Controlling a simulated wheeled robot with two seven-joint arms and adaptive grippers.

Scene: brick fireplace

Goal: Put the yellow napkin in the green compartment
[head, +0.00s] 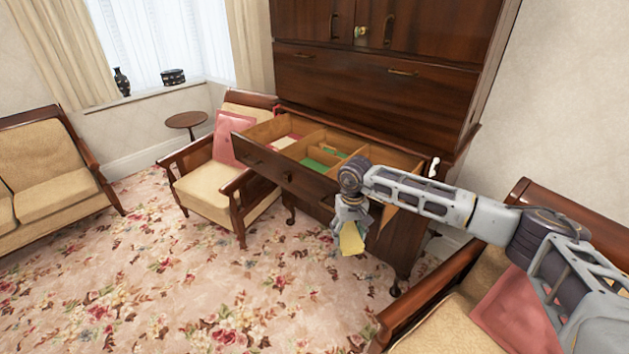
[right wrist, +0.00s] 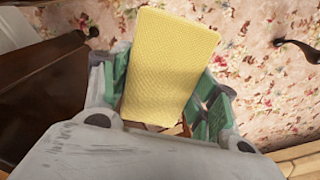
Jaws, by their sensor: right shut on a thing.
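My right gripper (head: 350,216) is shut on the yellow napkin (head: 352,239), which hangs below it in front of the open drawer, outside it. In the right wrist view the napkin (right wrist: 170,62) is flat and textured, between the green finger pads. The open wooden drawer (head: 262,166) is divided into compartments. Green (head: 322,157) shows on the floor of the middle part; a divider and the drawer front hide some of it. My right forearm hides part of the drawer's right end. My left gripper is not in view.
The drawer belongs to a tall dark cabinet (head: 375,88). A left compartment holds something pink and white (head: 286,142). An armchair (head: 208,188) with a pink cushion stands by the drawer's left end; another armchair (head: 440,325) is at lower right. The carpet in front is clear.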

